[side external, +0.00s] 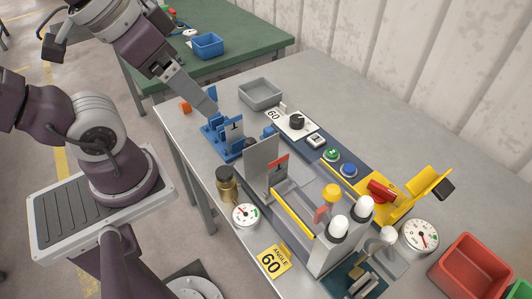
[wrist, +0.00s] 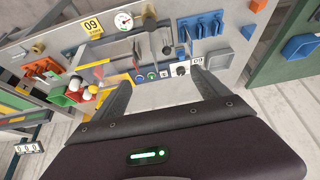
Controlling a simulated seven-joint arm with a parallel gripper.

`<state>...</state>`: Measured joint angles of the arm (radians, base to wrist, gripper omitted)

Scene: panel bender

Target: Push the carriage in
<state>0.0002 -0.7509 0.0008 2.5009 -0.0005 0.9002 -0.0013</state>
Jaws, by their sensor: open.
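I take the carriage to be the part with the upright grey plate (side external: 261,164) and a red tag, at the left end of the yellow-edged bed (side external: 294,212). The plate appears in the wrist view (wrist: 153,42). I cannot tell exactly how far the carriage sits along its travel. My gripper (side external: 211,108) hangs near the blue rack (side external: 222,142), up and left of the plate, apart from it. In the wrist view my gripper (wrist: 162,77) has its two fingers wide apart with nothing between them.
A grey tray (side external: 260,94), a control panel with knob (side external: 297,123) and green and blue buttons stand behind. A brass cylinder (side external: 226,184) and gauge (side external: 245,215) stand in front. White posts (side external: 338,228), a yellow arm (side external: 422,191) and a red bin (side external: 470,266) are at right.

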